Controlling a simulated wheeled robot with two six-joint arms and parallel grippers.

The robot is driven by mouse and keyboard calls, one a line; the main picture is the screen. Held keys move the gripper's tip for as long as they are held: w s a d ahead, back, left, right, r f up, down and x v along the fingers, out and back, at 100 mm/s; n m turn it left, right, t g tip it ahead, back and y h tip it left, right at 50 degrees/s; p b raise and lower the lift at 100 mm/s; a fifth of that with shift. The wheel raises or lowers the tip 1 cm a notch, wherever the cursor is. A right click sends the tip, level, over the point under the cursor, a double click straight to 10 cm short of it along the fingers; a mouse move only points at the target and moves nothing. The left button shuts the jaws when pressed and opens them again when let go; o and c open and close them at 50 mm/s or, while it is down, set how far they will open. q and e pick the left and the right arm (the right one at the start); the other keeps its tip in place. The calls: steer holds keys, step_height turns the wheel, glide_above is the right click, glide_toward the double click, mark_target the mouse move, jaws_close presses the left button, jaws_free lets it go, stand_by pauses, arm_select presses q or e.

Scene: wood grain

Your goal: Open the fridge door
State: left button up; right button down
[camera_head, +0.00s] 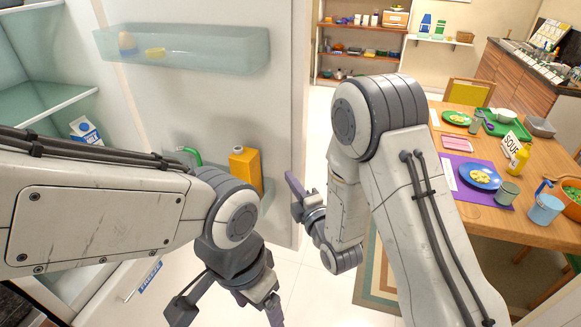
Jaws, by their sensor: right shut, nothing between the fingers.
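The fridge door (215,100) stands open, its white inner side facing me, with a clear upper bin (195,60) and a lower bin holding an orange bottle (245,166). The fridge interior (35,65) shows at the left, with glass shelves and a milk carton (86,130). My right gripper (294,190) is shut and empty at the door's free edge; I cannot tell whether it touches the door. My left gripper (226,308) is open and empty, low in front of the door. My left arm hides part of the fridge's lower interior.
A wooden dining table (440,135) with plates, cups and a yellow bottle stands at the right, with chairs around it. Shelving (362,50) stands against the back wall. Pale floor with a striped rug (372,270) lies between the door and the table.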

steer(key=w+p, duration=0.1)
steer(key=w, duration=0.1)
steer(key=w+p, duration=0.1)
steer(key=w, duration=0.1)
steer(key=w+p, duration=0.1)
steer(key=w, duration=0.1)
steer(key=shift+w+a+r, duration=0.25)
steer(key=shift+w+a, duration=0.05)
steer(key=shift+w, duration=0.1)
steer(key=shift+w+d+f+p, duration=0.1)
steer(key=shift+w+f+p, duration=0.05)
steer(key=shift+w+p, duration=0.2)
arm_select(q)
step_height(320, 180, up, 4)
steer(key=shift+r, duration=0.25)
arm_select(e)
steer(key=shift+w, duration=0.1)
